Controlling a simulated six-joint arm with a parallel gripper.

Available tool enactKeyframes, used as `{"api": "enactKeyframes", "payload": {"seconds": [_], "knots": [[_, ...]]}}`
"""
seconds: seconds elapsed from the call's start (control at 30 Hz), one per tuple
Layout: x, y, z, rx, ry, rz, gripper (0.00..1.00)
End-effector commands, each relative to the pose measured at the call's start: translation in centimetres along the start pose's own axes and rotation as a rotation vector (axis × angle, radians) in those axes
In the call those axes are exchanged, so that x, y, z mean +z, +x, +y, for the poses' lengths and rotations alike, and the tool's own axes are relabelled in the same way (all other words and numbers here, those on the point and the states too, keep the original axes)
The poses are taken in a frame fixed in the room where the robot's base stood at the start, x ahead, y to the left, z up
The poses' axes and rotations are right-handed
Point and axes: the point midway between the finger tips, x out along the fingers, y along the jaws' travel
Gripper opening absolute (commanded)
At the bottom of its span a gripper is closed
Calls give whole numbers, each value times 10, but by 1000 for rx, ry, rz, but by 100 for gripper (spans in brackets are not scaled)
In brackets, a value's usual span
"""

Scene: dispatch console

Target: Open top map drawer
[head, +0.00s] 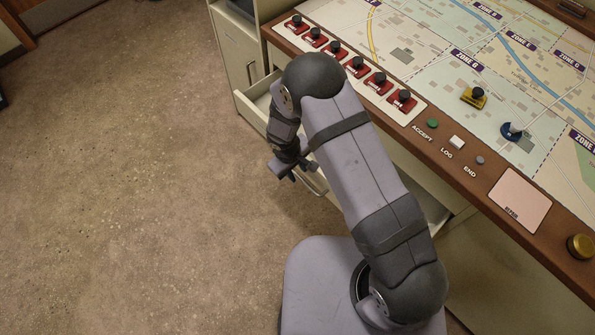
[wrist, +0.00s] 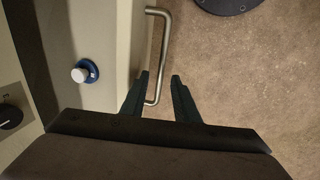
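The top map drawer (head: 254,106) is pulled part way out from under the console, with its cream front facing the floor side. The wrist view looks down into the open drawer (wrist: 103,40). The drawer's metal bar handle (wrist: 164,45) also shows in the head view (head: 315,187), partly hidden by my arm. My gripper (wrist: 160,76) is at one end of the handle. Its dark fingers are apart, with the bar between them and visible gaps at the tips.
The console top (head: 460,125) overhangs the drawer and carries a map, a row of red pieces, a yellow piece (head: 474,98) and a blue piece (head: 512,131). A cabinet (head: 238,55) stands beyond the drawer. The speckled floor (head: 130,180) at left is clear.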

Motion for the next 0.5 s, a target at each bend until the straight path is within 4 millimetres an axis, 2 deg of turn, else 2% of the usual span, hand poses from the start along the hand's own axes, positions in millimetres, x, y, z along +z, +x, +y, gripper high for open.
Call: {"api": "enactKeyframes", "payload": {"seconds": [0.2,0.5], "knots": [[0,14,0,0,0,-1,28],[0,16,0,0,1,0,28]]}}
